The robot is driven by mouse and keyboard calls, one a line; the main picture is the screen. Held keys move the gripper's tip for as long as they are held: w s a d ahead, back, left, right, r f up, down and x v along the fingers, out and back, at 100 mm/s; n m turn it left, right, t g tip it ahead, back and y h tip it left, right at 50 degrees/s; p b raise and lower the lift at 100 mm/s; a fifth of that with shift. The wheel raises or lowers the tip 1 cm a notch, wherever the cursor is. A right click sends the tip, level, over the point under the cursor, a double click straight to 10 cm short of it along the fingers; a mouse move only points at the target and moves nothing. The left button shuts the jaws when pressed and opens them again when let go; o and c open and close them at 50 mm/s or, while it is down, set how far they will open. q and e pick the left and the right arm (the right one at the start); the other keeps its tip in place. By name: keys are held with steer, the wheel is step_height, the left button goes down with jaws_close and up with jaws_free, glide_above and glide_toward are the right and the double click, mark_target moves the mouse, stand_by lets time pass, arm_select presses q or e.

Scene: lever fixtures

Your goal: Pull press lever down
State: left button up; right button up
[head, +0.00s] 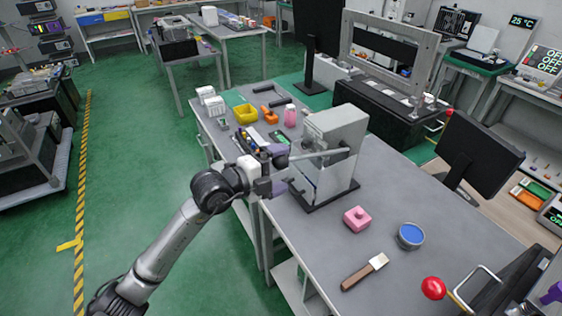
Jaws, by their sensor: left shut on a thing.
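The press (335,129) is a grey box-shaped machine on a dark base plate, standing on the grey workbench. Its lever (318,155) is a thin bar that sticks out to the left from the upper body, close to level, with a dark knob at its end. My left arm reaches in from the lower left. My left gripper (279,171) is at the lever's outer end and is shut on it. The gripper partly hides the lever's end, so the exact grip is hard to see. My right gripper is not in view.
On the workbench (405,185) lie a pink block (357,218), a blue-topped round tin (411,235) and a scraper (365,271). A red ball knob (433,288) stands at the lower right. A yellow bin (246,114) and small items lie behind the press. A monitor (478,153) stands at the right.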

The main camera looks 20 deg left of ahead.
arm_select(q)
steer(key=shift+f, duration=0.85)
steer(key=shift+r, duration=0.35)
steer(key=shift+c, duration=0.6)
steer(key=shift+s+a+r+p, duration=0.4)
steer(key=shift+r+p, duration=0.05)
steer(key=shift+p, duration=0.15)
steer(key=shift+c, duration=0.7)
steer(key=r+p+v, duration=0.3)
steer(key=p+v, duration=0.4)
steer(key=v, duration=0.8)
steer(key=shift+d, duration=0.3)
